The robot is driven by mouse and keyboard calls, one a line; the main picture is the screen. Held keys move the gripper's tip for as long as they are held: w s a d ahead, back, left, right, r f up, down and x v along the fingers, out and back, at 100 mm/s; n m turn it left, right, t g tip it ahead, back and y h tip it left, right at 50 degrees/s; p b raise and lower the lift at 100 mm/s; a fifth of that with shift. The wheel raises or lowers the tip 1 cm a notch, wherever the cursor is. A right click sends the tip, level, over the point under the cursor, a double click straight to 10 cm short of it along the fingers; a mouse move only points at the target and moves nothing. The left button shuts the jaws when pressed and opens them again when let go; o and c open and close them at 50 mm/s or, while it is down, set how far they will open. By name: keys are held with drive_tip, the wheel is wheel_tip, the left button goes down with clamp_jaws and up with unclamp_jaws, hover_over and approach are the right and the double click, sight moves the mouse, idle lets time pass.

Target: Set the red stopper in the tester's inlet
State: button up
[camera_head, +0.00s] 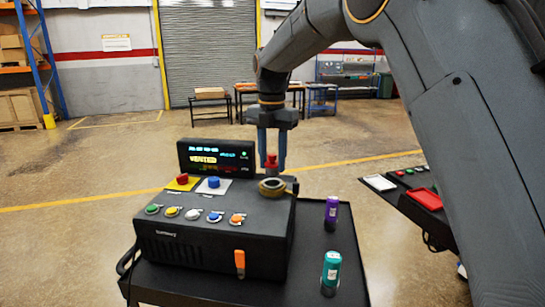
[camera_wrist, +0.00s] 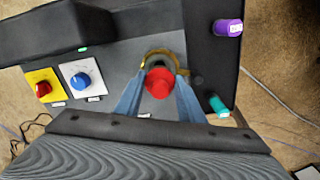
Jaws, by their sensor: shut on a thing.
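My gripper (camera_head: 272,165) points down over the right end of the tester (camera_head: 190,240). Its blue fingers are shut on the red stopper (camera_head: 271,161). In the wrist view the stopper (camera_wrist: 159,82) sits between the fingertips (camera_wrist: 160,88). The tester's inlet is a brass-coloured ring (camera_head: 272,187) on the top face, just below the stopper. In the wrist view the ring (camera_wrist: 166,55) shows partly behind the stopper, which hides its near side. In the head view the stopper appears upright above the ring; whether its lower end touches the ring I cannot tell.
A purple-capped vial (camera_head: 331,212) and a teal-capped vial (camera_head: 330,270) stand right of the tester on the black cart (camera_head: 310,250). A red knob (camera_head: 182,179), a blue knob (camera_head: 214,182) and a lit screen (camera_head: 216,158) are left of the inlet.

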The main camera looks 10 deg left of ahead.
sight(274, 176)
drive_tip(key=shift+f+b, duration=1.25)
drive_tip(key=shift+f, duration=0.65)
drive_tip(key=shift+s+d+f, duration=0.1)
drive_tip(key=shift+s+f, duration=0.1)
drive_tip(key=shift+f, duration=0.65)
drive_tip(key=o, duration=1.2)
drive_tip(key=shift+f, duration=0.1)
drive_tip(key=shift+d, duration=0.1)
drive_tip(key=shift+w+r+b, duration=0.1)
drive_tip(key=shift+r+b, duration=0.15)
drive_tip(key=shift+b, duration=0.1)
drive_tip(key=r, duration=0.3)
drive_tip(key=r+b, duration=0.1)
drive_tip(key=r, duration=0.2)
drive_tip(key=r+b, duration=0.1)
drive_tip(key=r, duration=0.2)
drive_tip(key=shift+a, duration=0.35)
